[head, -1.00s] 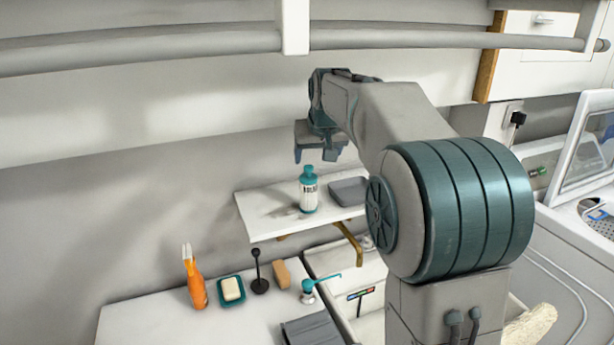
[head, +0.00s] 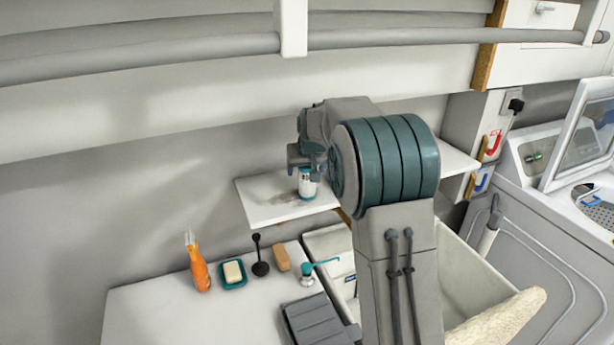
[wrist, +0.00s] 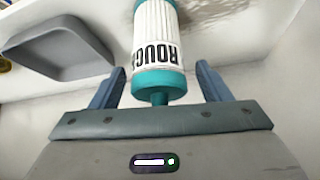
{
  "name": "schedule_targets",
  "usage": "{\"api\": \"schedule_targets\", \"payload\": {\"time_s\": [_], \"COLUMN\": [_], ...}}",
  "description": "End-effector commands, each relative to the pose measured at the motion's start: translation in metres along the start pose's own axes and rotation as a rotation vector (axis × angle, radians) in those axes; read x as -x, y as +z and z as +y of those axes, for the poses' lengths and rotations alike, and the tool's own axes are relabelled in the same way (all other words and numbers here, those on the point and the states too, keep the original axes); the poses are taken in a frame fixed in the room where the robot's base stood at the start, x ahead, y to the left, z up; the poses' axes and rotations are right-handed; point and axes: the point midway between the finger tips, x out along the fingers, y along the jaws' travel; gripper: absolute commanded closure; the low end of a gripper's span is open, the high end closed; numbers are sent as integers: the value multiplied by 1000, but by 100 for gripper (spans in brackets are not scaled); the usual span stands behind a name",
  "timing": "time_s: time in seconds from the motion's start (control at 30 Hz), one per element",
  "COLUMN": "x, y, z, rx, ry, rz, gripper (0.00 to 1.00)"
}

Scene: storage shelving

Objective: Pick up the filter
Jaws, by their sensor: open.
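The filter (wrist: 160,45) is a white ribbed cylinder with teal ends and dark lettering. It stands on the white wall shelf (head: 265,211). In the head view the filter (head: 308,187) shows only its lower part, as my gripper (head: 306,160) covers its top. In the wrist view my gripper (wrist: 160,84) is open, with one blue finger on each side of the filter's near teal end. A gap shows on both sides, so the fingers are not closed on it.
A grey tray (wrist: 62,50) lies on the shelf beside the filter. A pipe rail (head: 150,52) runs above.

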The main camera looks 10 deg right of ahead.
Motion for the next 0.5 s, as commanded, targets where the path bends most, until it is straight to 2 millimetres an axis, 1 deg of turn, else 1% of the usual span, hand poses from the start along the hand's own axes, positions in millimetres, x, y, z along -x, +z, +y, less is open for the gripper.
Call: {"api": "schedule_targets", "payload": {"time_s": [0.1, 0.3, 0.37, 0.4, 0.5], "x": [-5, -6, -6, -6, -6], "y": [0, 0, 0, 0, 0], "z": [0, 0, 0, 0, 0], "rx": [-1, 0, 0, 0, 0], "ry": [0, 0, 0, 0, -1], "rz": [1, 1, 1, 1, 1], "gripper": [30, 30, 46, 57, 82]}}
